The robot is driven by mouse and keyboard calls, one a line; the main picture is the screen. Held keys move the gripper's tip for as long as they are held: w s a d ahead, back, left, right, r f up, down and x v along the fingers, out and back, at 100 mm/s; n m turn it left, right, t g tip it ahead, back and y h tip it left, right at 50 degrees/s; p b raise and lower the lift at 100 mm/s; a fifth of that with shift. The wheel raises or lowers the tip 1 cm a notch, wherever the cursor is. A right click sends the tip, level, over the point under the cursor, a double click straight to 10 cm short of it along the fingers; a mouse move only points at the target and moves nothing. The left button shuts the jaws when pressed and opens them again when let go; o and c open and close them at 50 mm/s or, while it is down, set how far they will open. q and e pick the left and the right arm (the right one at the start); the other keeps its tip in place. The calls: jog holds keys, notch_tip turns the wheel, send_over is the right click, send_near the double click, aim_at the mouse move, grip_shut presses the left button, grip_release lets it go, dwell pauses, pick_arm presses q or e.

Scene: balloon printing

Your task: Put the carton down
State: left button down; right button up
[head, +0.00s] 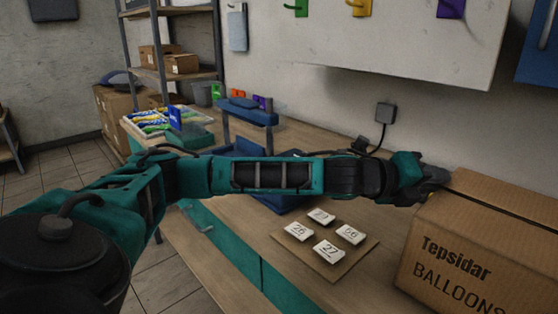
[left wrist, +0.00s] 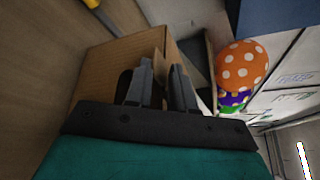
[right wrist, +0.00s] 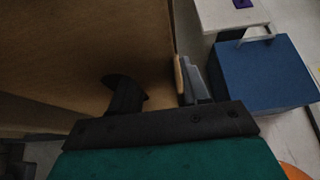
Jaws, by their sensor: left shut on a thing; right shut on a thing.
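The carton (head: 480,245) is brown cardboard printed "Tepsidar BALLOONS". It is at the right of the head view and cut off by the frame edge. My left gripper (head: 437,180) reaches across to its back left upper edge. In the left wrist view the fingers (left wrist: 162,75) are shut on a cardboard wall of the carton (left wrist: 100,72). In the right wrist view my right gripper (right wrist: 165,82) is shut on another wall edge of the carton (right wrist: 75,50). The head view does not show my right gripper. I cannot tell whether the carton's underside touches the table.
On the wooden table (head: 225,215), a brown board (head: 283,245) holds several numbered white tiles just left of the carton. A blue stand (head: 250,115) and a tray of colourful packets (head: 150,122) are farther back. Patterned balloons (left wrist: 240,68) and a blue box (right wrist: 262,75) show in the wrist views.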

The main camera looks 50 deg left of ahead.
pick_arm(q)
jog(key=shift+d+f+b, duration=0.1)
jog(key=shift+f+b, duration=0.35)
jog(key=shift+f, duration=0.35)
pick_arm(e)
jog(key=shift+a+f, duration=0.1)
jog(key=shift+f, duration=0.5)
pick_arm(q)
jog(key=c, duration=1.4)
grip_release()
jog(key=shift+f, duration=0.15)
pick_arm(e)
jog(key=o, duration=0.7)
jog(key=shift+f, duration=0.15)
pick_arm(q)
jog(key=shift+o, duration=0.6)
pick_arm(e)
jog(key=shift+o, duration=0.6)
pick_arm(q)
jog(key=o, duration=0.3)
jog(key=shift+r, duration=0.2)
pick_arm(e)
jog(key=o, duration=0.3)
pick_arm(q)
jog(key=v, duration=1.2)
pick_arm(e)
jog(key=v, duration=1.2)
